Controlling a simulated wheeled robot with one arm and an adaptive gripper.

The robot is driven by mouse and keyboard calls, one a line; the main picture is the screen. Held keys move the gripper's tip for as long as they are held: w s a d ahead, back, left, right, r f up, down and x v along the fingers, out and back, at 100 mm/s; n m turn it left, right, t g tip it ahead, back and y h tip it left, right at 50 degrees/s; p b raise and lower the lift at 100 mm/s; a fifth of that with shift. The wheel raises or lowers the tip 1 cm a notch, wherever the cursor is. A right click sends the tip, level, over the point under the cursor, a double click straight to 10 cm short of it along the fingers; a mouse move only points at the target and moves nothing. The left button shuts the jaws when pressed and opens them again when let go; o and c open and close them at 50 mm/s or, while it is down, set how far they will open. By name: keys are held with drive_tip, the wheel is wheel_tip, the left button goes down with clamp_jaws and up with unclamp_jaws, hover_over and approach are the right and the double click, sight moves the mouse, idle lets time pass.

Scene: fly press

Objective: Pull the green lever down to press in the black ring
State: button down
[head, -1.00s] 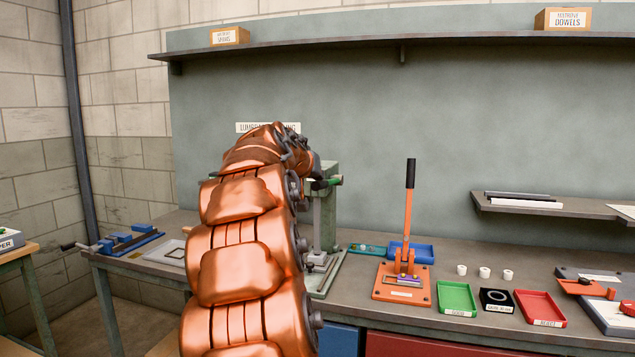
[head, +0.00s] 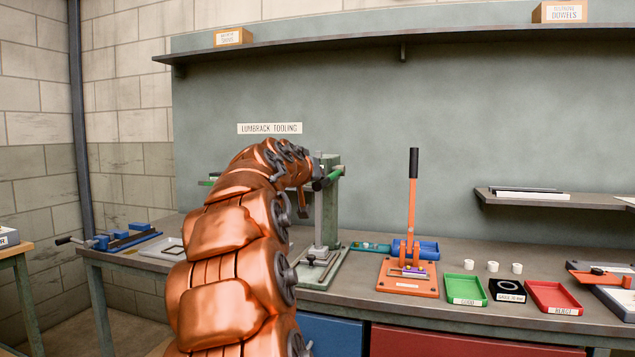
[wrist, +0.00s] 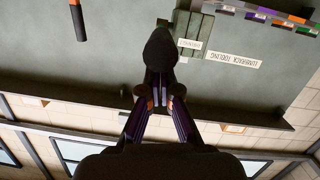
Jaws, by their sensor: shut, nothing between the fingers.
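The green press (head: 330,215) stands on the bench behind my copper arm. A green-ended lever (head: 333,176) sticks out at its upper right. A thin green piece (head: 207,183) shows left of my arm; I cannot tell if it is the same lever. My gripper is mostly hidden behind my arm in the head view. In the wrist view my gripper (wrist: 157,93) is shut and empty, with a dark rounded shape (wrist: 160,47) just beyond its tips and the press column (wrist: 195,28) beside it. I cannot make out the black ring in the press.
An orange lever press (head: 410,262) stands to the right. Beyond it are a green tray (head: 466,298), a black ring gauge block (head: 507,295), a red tray (head: 553,307) and white bushes (head: 493,266). A shelf (head: 405,42) runs along the wall above.

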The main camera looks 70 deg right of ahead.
drive_tip(key=shift+f+b, duration=0.8)
drive_tip(key=shift+b, duration=0.15)
drive_tip(key=shift+r, duration=0.1)
drive_tip(key=a+r+p, duration=0.1)
drive_tip(key=a+r, duration=0.4)
drive_tip(key=a, duration=0.5)
drive_tip(key=shift+a+r, duration=0.2)
drive_tip(key=shift+r, duration=0.1)
drive_tip(key=shift+w, duration=0.1)
